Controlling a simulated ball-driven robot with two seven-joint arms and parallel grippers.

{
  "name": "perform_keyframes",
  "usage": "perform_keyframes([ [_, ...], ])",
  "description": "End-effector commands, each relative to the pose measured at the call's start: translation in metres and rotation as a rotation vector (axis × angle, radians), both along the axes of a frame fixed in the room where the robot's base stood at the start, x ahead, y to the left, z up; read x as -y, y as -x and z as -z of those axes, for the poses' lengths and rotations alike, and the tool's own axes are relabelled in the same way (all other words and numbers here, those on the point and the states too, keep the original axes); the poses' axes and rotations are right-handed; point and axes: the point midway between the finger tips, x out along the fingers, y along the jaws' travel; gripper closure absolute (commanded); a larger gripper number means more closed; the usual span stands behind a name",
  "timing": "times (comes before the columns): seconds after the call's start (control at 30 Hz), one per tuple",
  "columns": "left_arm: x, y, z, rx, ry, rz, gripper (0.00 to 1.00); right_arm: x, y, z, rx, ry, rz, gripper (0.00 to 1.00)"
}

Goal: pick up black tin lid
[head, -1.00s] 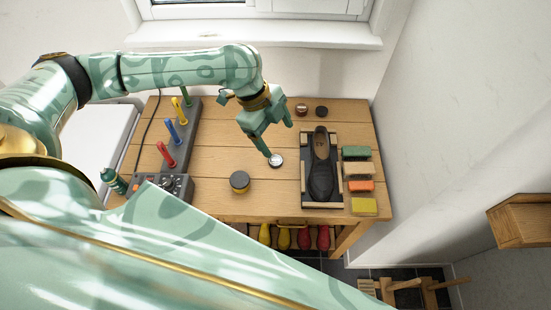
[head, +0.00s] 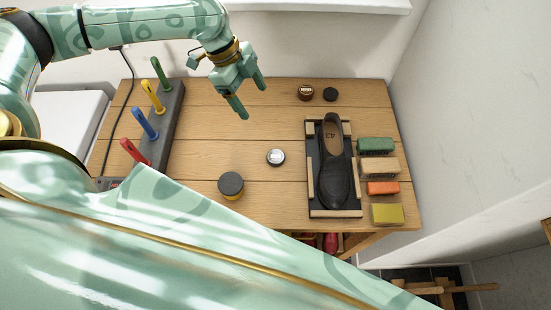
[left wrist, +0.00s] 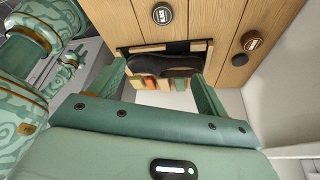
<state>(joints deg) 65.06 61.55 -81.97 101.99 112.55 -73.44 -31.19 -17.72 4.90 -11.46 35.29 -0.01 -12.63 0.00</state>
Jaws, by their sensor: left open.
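A small round black disc with a pale label and light rim (head: 276,157) lies flat on the wooden table; it also shows in the left wrist view (left wrist: 162,14). Another small black round piece (head: 330,94) lies at the back beside a brown labelled tin (head: 305,92). I cannot tell for sure which of the two black pieces is the lid. My left gripper (head: 253,101) is open and empty, above the back of the table, up and left of the labelled disc and apart from it. Its two fingers spread in the left wrist view (left wrist: 160,85). My right gripper is not seen.
A black shoe (head: 334,165) lies in a wooden-edged tray (head: 312,180), with several brushes and sponges (head: 380,170) to its right. A yellow tin with a dark lid (head: 231,185) stands front left. A rack with coloured pegs (head: 165,125) stands left.

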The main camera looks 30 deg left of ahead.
Motion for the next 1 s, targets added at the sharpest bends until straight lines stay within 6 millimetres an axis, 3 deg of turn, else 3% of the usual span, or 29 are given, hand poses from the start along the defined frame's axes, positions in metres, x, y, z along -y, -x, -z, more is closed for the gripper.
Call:
perform_keyframes([
  [0.03, 0.000, 0.000, 0.026, -0.005, 0.000, 0.000, 0.23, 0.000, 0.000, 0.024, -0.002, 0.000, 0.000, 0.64],
  [0.23, 0.000, -0.001, 0.074, -0.018, 0.000, 0.001, 0.23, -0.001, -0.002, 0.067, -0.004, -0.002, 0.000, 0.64],
  [0.47, 0.008, -0.001, 0.101, -0.023, 0.000, 0.002, 0.23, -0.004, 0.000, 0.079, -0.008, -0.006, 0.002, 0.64],
  [0.8, 0.037, -0.002, 0.171, -0.022, 0.000, 0.002, 0.23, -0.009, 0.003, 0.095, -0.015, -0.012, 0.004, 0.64],
  [1.0, 0.043, -0.003, 0.186, -0.020, -0.001, 0.002, 0.23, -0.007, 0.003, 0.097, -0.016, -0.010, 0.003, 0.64],
])
